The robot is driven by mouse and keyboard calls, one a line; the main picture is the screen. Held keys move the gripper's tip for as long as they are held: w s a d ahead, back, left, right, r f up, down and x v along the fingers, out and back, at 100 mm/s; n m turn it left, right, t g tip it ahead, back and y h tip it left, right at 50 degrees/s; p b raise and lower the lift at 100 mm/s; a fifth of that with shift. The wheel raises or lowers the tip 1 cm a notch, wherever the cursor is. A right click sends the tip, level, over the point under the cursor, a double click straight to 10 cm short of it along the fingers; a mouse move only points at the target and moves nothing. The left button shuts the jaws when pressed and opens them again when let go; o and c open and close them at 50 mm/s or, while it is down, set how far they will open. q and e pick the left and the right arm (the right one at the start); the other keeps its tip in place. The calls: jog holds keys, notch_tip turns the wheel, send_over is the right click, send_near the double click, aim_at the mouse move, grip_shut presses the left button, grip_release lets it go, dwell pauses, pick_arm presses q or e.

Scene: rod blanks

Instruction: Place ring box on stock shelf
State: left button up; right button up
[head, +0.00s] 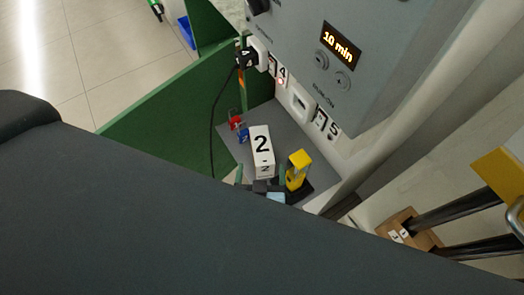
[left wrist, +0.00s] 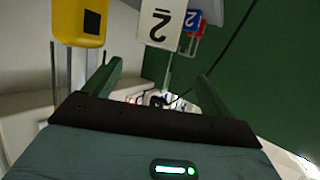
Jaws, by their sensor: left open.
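My left gripper (head: 262,184) is mostly hidden behind a large dark part of my own body in the head view. In the left wrist view its two green fingers (left wrist: 157,82) are spread apart with nothing between them. A white box marked 2 (head: 261,144) stands on a grey surface (head: 231,156) just beyond the fingers; it also shows in the left wrist view (left wrist: 161,22). I cannot tell which thing is the ring box, or whether the grey surface is the stock shelf. My right gripper is not in view.
A yellow block (head: 298,168) stands right of the white box. Small red (head: 236,122) and blue (head: 243,134) items lie left of it. A green panel (head: 170,118) borders the surface. A grey machine reading 10 min (head: 341,41) overhangs behind. A brown box (head: 408,232) is at right.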

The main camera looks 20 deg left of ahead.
aim_at(262, 148)
pick_arm(q)
jog(key=x, duration=0.2)
jog(key=shift+w+a+f, duration=0.1)
jog(key=shift+w+f, duration=0.1)
jog(key=shift+w, duration=0.1)
jog(key=shift+w+a+f, duration=0.1)
jog(key=shift+w+a, duration=0.05)
jog(key=shift+w, duration=0.3)
jog(key=b+x, duration=0.1)
jog(key=x, duration=0.3)
jog(key=shift+s+f+b, duration=0.1)
jog(key=shift+f+b, duration=0.2)
jog(key=shift+b, duration=0.1)
jog(key=shift+w+a+f, duration=0.1)
jog(key=shift+w+f, duration=0.05)
jog(key=shift+w, duration=0.4)
jog(key=shift+c, duration=0.2)
